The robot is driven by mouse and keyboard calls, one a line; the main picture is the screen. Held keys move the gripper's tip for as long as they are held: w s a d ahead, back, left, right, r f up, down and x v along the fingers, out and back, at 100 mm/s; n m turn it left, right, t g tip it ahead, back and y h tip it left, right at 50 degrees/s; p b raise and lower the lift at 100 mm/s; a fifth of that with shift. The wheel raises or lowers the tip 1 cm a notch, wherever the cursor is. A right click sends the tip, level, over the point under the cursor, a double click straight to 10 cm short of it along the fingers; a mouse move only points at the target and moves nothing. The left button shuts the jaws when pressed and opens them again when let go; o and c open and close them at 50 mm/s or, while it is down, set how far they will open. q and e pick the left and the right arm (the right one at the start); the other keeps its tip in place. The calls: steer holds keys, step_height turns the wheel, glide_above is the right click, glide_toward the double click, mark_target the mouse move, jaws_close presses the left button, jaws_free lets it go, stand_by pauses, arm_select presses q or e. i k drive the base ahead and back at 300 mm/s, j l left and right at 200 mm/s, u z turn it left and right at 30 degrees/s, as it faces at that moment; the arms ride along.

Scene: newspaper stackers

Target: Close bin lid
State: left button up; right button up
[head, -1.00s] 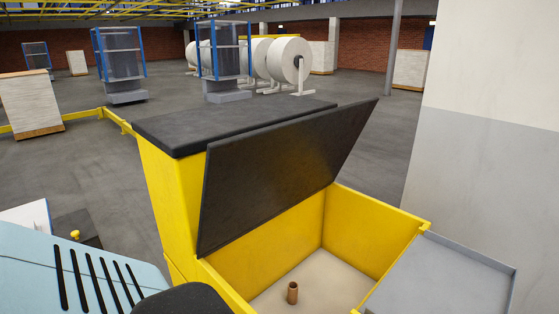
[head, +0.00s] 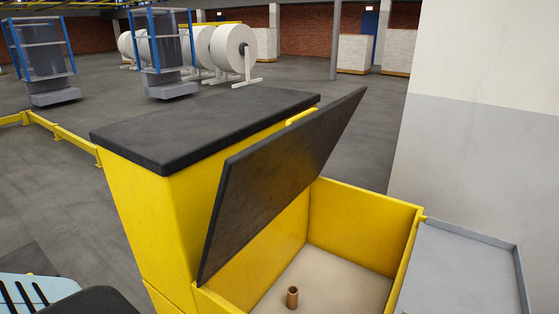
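The bin (head: 362,233) is a yellow box with an open top in the lower middle of the head view. Its black lid (head: 273,178) stands raised and tilted on the bin's left side, leaning up toward the right. Inside, a small brown cylinder (head: 292,297) stands upright on the pale bin floor (head: 335,283). Neither of my grippers shows in the head view.
A tall yellow cabinet with a black top (head: 205,125) stands directly left of the lid. A grey tray (head: 460,265) adjoins the bin's right side, near a white and grey wall (head: 480,110). White paper rolls (head: 234,50) and blue-framed racks (head: 160,55) stand behind on open floor.

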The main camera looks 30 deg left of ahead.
mark_target(259, 182)
steer(key=j, duration=0.65)
steer(key=k+j, duration=0.15)
steer(key=j, duration=1.2)
steer(key=k, duration=0.05)
